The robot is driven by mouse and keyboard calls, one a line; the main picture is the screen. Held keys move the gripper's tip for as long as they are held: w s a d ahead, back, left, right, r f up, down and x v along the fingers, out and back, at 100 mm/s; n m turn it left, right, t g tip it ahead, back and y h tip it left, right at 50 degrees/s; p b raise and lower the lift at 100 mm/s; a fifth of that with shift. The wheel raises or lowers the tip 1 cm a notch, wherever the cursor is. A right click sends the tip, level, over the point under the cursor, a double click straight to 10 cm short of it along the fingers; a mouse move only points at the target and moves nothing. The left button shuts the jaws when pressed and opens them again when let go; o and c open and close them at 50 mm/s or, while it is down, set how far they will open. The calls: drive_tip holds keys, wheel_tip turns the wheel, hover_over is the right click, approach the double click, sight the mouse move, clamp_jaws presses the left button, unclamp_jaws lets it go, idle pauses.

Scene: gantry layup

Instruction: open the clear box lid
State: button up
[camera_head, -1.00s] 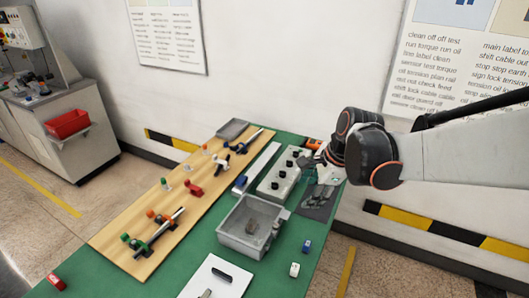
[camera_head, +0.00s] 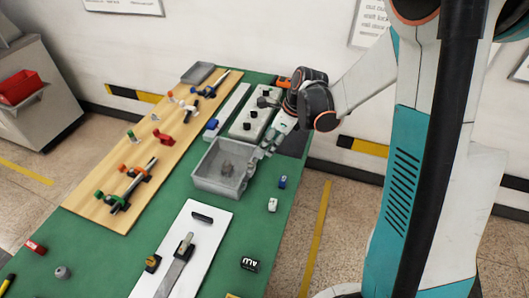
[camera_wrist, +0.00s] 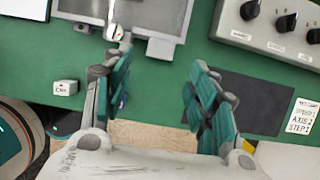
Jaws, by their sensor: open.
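A grey box (camera_head: 205,187) sits on the green table, with a small brownish-grey object (camera_head: 227,167) showing inside it. A clear lid is hard to make out, so I cannot tell its exact position. My gripper (camera_head: 270,142) is just beyond the box's right end, close to its rim. In the wrist view the grey box (camera_wrist: 171,15) is at the top, cut off by the frame, with a small pale tab at its near edge. My gripper (camera_wrist: 161,68) has its two teal-padded fingers spread wide, with nothing between them.
A grey control box with black knobs (camera_head: 243,124) stands behind the grey box, near my gripper. A dark mat (camera_wrist: 250,105) lies right of the fingers. A small white block (camera_head: 272,204) and a blue one (camera_head: 282,182) lie at the right. A wooden fixture board (camera_head: 97,208) fills the left.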

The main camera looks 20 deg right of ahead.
sight(262, 154)
drive_tip(key=b+x, duration=0.1)
drive_tip(key=x, duration=0.4)
drive_tip(key=shift+a+f, duration=0.1)
drive_tip(key=shift+f, duration=0.2)
drive_tip(key=shift+c, duration=0.3)
drive_tip(key=shift+r, duration=0.1)
clamp_jaws()
